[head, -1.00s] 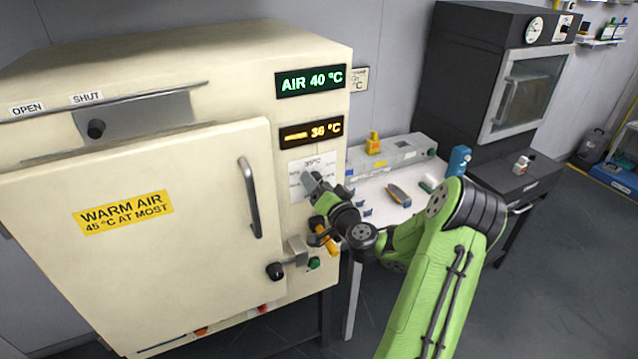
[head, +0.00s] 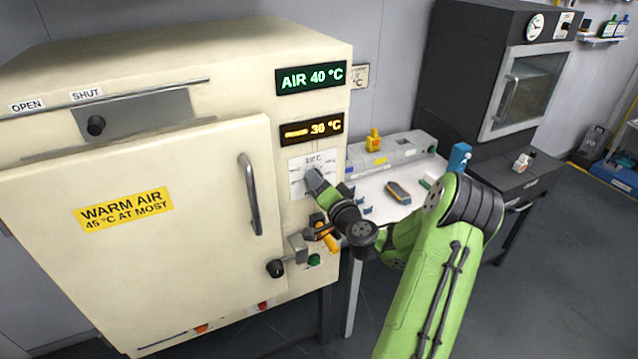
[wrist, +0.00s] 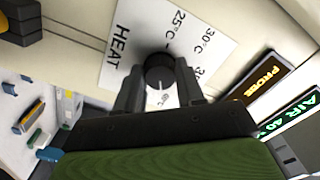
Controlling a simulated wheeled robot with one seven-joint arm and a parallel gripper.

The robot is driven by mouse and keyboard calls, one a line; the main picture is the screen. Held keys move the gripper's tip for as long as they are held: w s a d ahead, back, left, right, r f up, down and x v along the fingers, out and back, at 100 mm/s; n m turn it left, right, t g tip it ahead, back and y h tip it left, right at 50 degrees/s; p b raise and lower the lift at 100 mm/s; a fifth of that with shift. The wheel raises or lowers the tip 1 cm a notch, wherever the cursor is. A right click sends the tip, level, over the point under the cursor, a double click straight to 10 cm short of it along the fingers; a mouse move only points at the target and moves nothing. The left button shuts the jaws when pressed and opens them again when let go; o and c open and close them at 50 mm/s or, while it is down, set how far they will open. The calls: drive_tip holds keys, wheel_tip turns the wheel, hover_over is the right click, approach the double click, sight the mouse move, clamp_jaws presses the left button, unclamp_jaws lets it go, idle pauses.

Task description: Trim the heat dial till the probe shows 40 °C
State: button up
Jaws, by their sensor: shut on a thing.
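The heat dial (wrist: 159,78) is a round black knob with a pale pointer line. It stands on a white scale plate (wrist: 185,22) marked HEAT, 25 °C and 30 °C. My gripper (wrist: 160,88) is shut on the dial, one finger on each side. In the head view my gripper (head: 314,180) is at the oven's front panel and hides the dial. The amber probe display (head: 310,129) seems to read 36 °C; its last digit is a little unclear. The PROBE display also shows in the wrist view (wrist: 262,84).
The green air display (head: 310,78) reads AIR 40 °C. The door handle (head: 250,195) stands left of my gripper. A yellow-handled switch (head: 328,238) and a black knob (head: 275,268) lie below it. A white table (head: 375,190) with small items is at the right.

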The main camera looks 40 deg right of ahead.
drive_tip(key=shift+m+p, duration=0.4)
drive_tip(key=shift+m, duration=2.2)
drive_tip(key=o, duration=1)
drive_tip(key=shift+o, duration=0.2)
drive_tip(key=b+v, duration=1.3)
drive_tip(key=v, duration=0.2)
drive_tip(key=shift+s+a+b, duration=0.2)
drive_tip(key=shift+s+b, duration=0.1)
drive_tip(key=shift+s, duration=0.05)
